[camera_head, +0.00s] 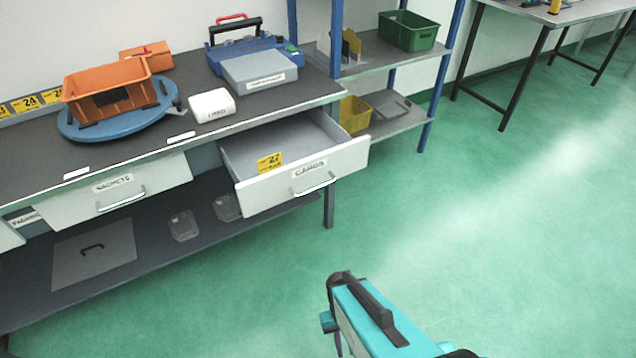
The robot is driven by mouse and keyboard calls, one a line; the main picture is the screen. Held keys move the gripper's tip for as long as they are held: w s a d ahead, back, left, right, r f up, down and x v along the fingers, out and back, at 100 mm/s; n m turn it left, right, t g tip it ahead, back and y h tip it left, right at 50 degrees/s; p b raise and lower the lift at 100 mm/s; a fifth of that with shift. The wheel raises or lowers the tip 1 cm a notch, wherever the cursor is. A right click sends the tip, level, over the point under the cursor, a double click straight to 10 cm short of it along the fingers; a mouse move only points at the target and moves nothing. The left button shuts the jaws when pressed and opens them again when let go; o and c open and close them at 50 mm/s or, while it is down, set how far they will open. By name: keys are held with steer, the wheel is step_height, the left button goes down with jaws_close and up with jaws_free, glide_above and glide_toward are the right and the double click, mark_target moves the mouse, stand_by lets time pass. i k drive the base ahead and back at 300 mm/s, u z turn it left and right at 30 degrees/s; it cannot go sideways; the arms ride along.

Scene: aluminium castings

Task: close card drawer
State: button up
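The card drawer (260,196) is a light grey drawer under the workbench, pulled well out, with a label that seems to read CARDS and a metal bar handle (314,186) on its front. A yellow card marked 27 (269,161) is inside, near the front panel. The rest of the visible drawer floor looks bare. A teal and black part of my own body shows at the bottom of the view, apart from the drawer, with open floor between. I cannot make out my gripper's fingers in this view.
The workbench (290,103) holds an orange bin (105,90) on a blue disc, a white labelled block (211,105) and a grey box (259,72). Green floor in front is clear. Blue-post shelving stands behind.

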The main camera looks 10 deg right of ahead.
mark_target(316, 152)
steer(key=z, duration=0.05)
steer(key=k, duration=0.25)
steer(key=u, duration=0.2)
steer(key=i, duration=0.95)
steer(key=u, duration=1.15)
steer(key=k, duration=0.1)
steer(key=z, duration=2.6)
